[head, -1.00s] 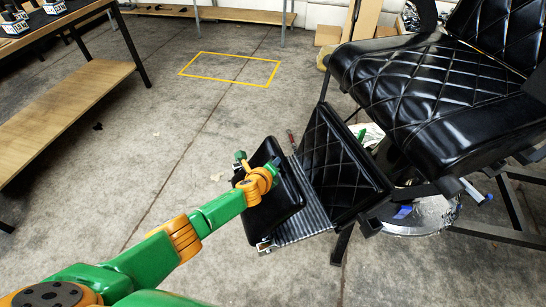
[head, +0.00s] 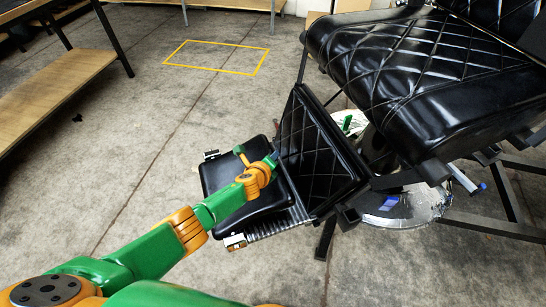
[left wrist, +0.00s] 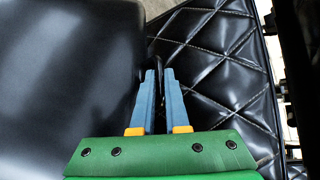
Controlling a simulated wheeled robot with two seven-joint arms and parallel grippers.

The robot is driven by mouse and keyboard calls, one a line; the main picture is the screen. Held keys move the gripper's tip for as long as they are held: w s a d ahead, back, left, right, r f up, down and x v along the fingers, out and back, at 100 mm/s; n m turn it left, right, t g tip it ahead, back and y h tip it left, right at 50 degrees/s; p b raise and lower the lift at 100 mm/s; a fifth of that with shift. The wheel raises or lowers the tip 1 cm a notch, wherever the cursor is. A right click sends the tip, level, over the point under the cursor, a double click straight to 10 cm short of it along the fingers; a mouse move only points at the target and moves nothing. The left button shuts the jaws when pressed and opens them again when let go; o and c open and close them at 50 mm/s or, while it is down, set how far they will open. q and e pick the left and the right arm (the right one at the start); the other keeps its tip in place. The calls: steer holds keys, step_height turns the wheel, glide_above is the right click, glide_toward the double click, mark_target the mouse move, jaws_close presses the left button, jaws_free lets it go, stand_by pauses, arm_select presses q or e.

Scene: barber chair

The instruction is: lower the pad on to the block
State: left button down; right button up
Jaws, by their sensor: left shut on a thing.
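The smooth black pad (head: 228,178) is hinged at the foot of the barber chair's footrest and now lies nearly flat in the head view. It also fills the left side of the left wrist view (left wrist: 65,80). My left gripper (head: 272,160) is at the pad's edge nearest the quilted panel, its blue fingers (left wrist: 159,85) shut on a thin dark edge that seems to be the pad's. Small metal pieces show at the pad's far corner (head: 210,154) and near corner (head: 235,241). I cannot tell which is the block, or whether the pad touches it.
The quilted footrest panel (head: 318,150) stands steeply beside the gripper, with a ridged strip (head: 280,224) along its foot. The chair seat (head: 400,80) and round base (head: 400,208) are to the right. A wooden shelf (head: 60,90) stands left.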

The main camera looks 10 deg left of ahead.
arm_select(q)
steer(key=shift+d, duration=0.1)
stand_by(0.3)
steer(key=c, duration=0.9)
jaws_free()
steer(key=shift+d, duration=0.1)
steer(key=shift+s+f, duration=0.1)
steer(key=shift+f, duration=0.05)
steer(key=p+v, duration=0.2)
steer(key=v, duration=0.1)
steer(key=p+v, duration=0.3)
steer(key=shift+r+p, duration=0.3)
steer(key=shift+r, duration=0.05)
steer(key=shift+s+r, duration=0.2)
steer(key=shift+s, duration=0.2)
steer(key=shift+f, duration=0.1)
